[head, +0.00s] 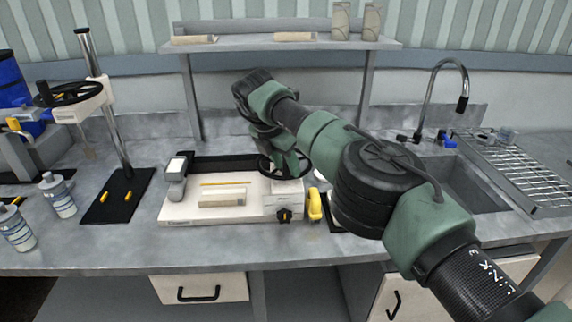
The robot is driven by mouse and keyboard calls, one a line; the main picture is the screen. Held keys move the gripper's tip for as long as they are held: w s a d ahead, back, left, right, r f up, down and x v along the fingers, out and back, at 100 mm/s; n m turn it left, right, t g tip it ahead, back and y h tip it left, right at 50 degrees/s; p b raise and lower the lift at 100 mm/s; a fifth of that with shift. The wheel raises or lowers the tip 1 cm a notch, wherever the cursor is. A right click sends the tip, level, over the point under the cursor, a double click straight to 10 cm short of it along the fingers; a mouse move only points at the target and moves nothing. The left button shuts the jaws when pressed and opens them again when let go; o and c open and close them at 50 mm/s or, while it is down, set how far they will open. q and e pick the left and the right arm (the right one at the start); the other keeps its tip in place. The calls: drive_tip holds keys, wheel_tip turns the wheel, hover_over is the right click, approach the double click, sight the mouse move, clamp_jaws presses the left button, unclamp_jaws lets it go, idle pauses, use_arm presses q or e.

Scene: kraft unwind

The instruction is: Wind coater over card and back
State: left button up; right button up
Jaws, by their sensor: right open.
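The coater (180,213) is a low white bench machine in the middle of the counter. A flat tan piece (222,198), which looks like the card, lies on its bed, with a thin yellow strip (224,183) behind it. A black handwheel (266,172) stands at the coater's right end, partly hidden by my arm and gripper. My right gripper (287,164) points down at this handwheel with open jaws. I cannot tell whether its fingers touch the rim. My left gripper is out of view.
A yellow-handled item (315,205) lies right of the coater. A stand with a black wheel (112,150) and bottles (58,196) are at left. The sink (470,185) and wire rack (520,170) are at right. A shelf (255,42) spans the back.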

drive_tip(key=b+v, duration=0.1)
drive_tip(key=v, duration=0.6)
drive_tip(key=shift+r, duration=0.25)
